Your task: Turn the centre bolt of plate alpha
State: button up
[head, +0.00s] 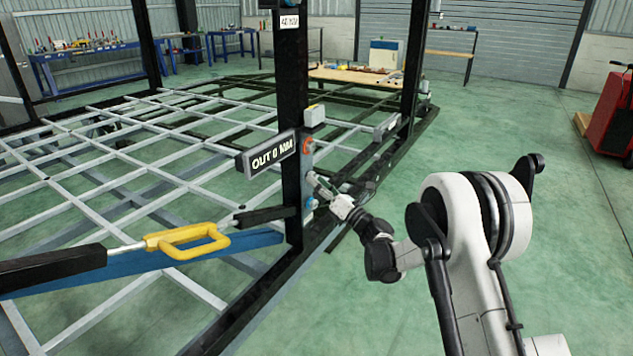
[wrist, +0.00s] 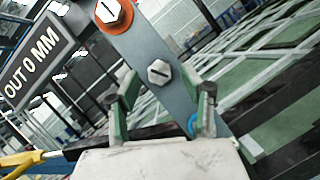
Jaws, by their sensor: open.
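The grey plate (head: 306,168) is mounted on a black upright post; it runs diagonally across the wrist view (wrist: 150,40). Its centre bolt (wrist: 160,72) has a pale hex head with a dark slot line. A bolt with an orange washer (wrist: 113,13) is above it. A blue-ringed one (wrist: 191,125) is below, mostly hidden by a finger. My gripper (wrist: 163,98) is open, its fingers spread to either side below the centre bolt in the wrist view. The bolt is not gripped. In the head view my gripper (head: 324,187) is close in front of the plate.
A sign reading "OUT 0 MM" (head: 272,153) juts from the post at left. A yellow handle (head: 188,241) sits on a bar at lower left. The grey chassis grid (head: 110,175) spreads behind. Open green floor (head: 510,120) lies to the right.

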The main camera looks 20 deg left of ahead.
jog(key=v, duration=1.1)
jog(key=s+d+r+n+g+h, duration=0.1)
jog(key=s+d+r+n+h, duration=0.1)
jog(key=r+n, duration=0.25)
jog(key=s+d+r+n+h, duration=0.2)
jog(key=d+r+n, duration=0.15)
jog(key=r, duration=0.25)
jog(key=s+d+r+n+h, duration=0.4)
jog(key=s+d+n+h, duration=0.1)
jog(key=s+d+n, duration=0.25)
jog(key=s+d+f+n+h, duration=0.2)
jog(key=s+d+n+h, duration=0.4)
jog(key=s+d, duration=0.75)
jog(key=s+d+f+n+h, duration=0.2)
jog(key=s+d+n+h, duration=0.45)
jog(key=s+d, duration=0.75)
notch_tip(320, 180, up, 17)
jog(key=n+y+p, duration=0.1)
jog(key=p, duration=1.6)
jog(key=shift+s+a+g, duration=0.3)
jog(key=shift+s+a, duration=0.15)
